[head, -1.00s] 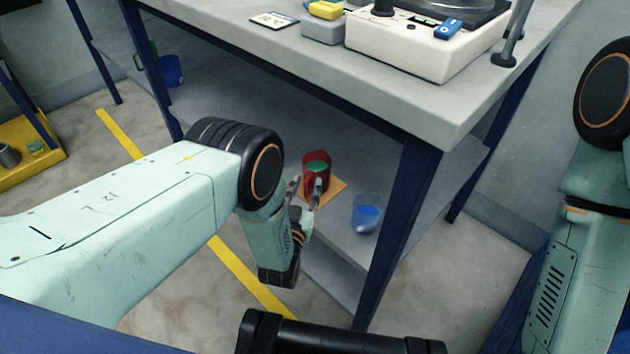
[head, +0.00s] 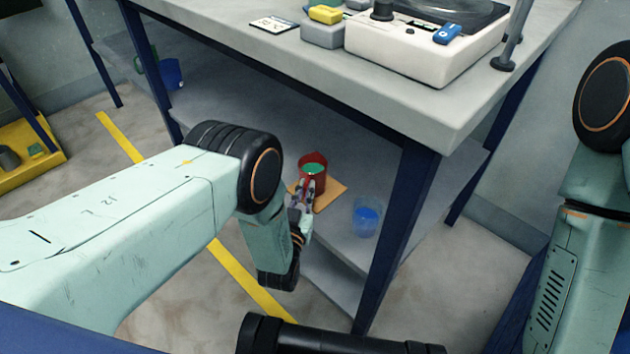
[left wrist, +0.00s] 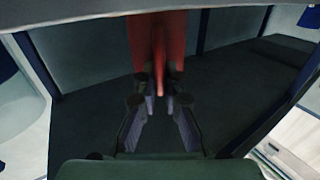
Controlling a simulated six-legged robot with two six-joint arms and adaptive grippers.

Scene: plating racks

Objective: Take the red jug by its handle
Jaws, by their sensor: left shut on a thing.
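The red jug (head: 313,167) stands on an orange mat (head: 331,193) on the lower shelf, with green contents showing at its open top. My left gripper (head: 304,190) is at the jug's near side, shut on its handle. In the left wrist view the red jug (left wrist: 160,38) is ahead, and its narrow handle lies between the fingers of my left gripper (left wrist: 160,98). The jug looks upright in the head view. Of my right arm only links show at the right edge; its gripper is out of view.
A clear cup with blue contents (head: 366,217) stands right of the mat, near a blue table leg (head: 398,235). The worktop (head: 425,115) overhangs the shelf (head: 255,120). A blue bin (head: 170,73) stands at the shelf's far left.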

